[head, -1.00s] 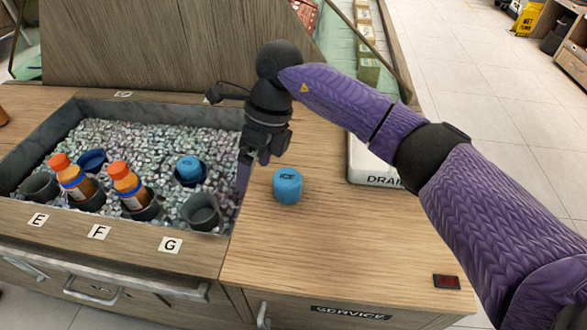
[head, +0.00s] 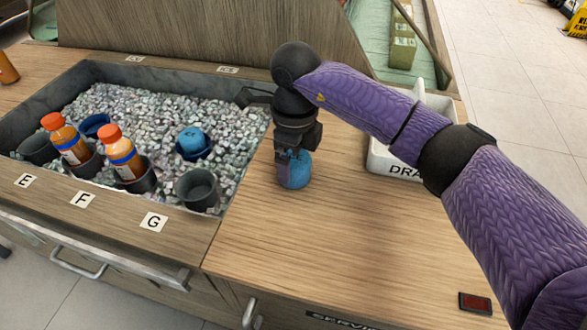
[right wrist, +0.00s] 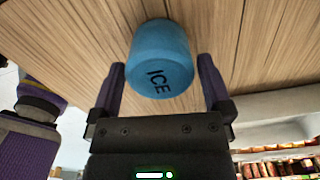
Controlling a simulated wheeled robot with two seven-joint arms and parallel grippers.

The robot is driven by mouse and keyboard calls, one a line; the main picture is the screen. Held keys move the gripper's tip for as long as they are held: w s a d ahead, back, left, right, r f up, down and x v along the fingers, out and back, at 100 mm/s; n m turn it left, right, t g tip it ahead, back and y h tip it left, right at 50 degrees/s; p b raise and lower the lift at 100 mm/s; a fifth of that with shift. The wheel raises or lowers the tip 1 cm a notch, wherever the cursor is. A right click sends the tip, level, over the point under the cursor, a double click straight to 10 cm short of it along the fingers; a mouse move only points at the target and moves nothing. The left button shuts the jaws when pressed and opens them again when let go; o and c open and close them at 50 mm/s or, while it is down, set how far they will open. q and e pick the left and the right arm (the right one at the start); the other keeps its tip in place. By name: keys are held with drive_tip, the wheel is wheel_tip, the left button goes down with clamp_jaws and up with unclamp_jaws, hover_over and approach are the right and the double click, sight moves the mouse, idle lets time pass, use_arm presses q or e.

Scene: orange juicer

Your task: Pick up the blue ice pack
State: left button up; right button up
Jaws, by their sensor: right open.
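The blue ice pack (head: 297,176), a short cylinder, stands on the wooden counter just right of the ice bin. It also shows in the right wrist view (right wrist: 161,52), with "ICE" lettered on it. My right gripper (head: 290,165) is at the ice pack and partly covers it in the head view. In the right wrist view its two fingers (right wrist: 161,75) are apart, one on each side of the ice pack's near end, with gaps showing. A second blue ice pack (head: 192,139) sits in a blue cup in the bin. My left gripper is not in view.
The ice bin (head: 231,197) holds two orange-capped bottles (head: 125,157) in dark cups, and an empty dark cup (head: 198,190). A white drain tray (head: 385,163) stands behind my right arm.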

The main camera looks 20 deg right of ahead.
drive_tip(key=shift+r, duration=0.1)
drive_tip(key=c, duration=1.1)
